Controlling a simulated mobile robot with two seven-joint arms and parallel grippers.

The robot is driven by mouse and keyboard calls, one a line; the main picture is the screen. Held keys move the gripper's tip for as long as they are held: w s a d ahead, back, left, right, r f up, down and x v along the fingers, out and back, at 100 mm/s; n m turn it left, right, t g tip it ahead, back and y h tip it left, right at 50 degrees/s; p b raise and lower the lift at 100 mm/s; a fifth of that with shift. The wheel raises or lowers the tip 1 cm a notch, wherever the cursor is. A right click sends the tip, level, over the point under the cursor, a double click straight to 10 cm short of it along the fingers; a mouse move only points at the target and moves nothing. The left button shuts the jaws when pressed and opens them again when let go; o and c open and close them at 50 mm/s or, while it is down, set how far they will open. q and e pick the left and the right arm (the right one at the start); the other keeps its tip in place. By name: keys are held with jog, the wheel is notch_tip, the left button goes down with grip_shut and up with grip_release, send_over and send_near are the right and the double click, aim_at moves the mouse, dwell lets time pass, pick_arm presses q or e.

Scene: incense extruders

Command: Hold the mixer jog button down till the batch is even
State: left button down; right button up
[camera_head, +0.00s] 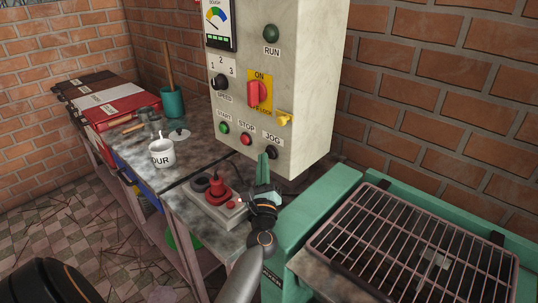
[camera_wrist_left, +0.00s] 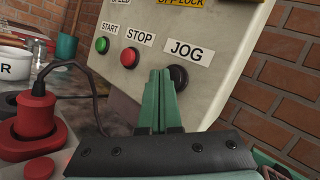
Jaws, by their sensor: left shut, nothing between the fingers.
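The black JOG button (camera_head: 271,152) is at the lower right of the beige control box (camera_head: 290,90); it also shows in the left wrist view (camera_wrist_left: 178,76), beside the fingertips. My left gripper (camera_head: 263,157) is shut and empty, its green fingers pointing up at the box just left of the button. In the left wrist view the fingertips (camera_wrist_left: 160,72) overlap the button's left edge; I cannot tell whether they touch it. A dial gauge (camera_head: 217,20) with a coloured scale and green bars sits at the box's upper left. The RUN lamp (camera_head: 271,33) looks dark. The batch is not visible.
Green START (camera_head: 224,127) and red STOP (camera_head: 246,139) buttons sit left of JOG. A red plug (camera_head: 217,189) in a socket strip stands beside my left wrist. A wire rack (camera_head: 410,240) lies at right. A white mug (camera_head: 162,153) stands on the bench at left.

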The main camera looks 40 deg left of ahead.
pick_arm(q)
jog(key=shift+w+b, duration=0.3)
jog(key=shift+w, duration=0.15)
dwell(0.6)
jog(key=shift+s+d, duration=0.1)
dwell(3.3)
jog(key=shift+s+f, duration=0.1)
jog(key=shift+s, duration=0.7)
jog(key=shift+s+a+f, duration=0.1)
jog(key=shift+s+a, duration=0.05)
jog(key=shift+s, duration=1.15)
jog(key=shift+s+a, duration=0.1)
jog(key=shift+s, duration=1.15)
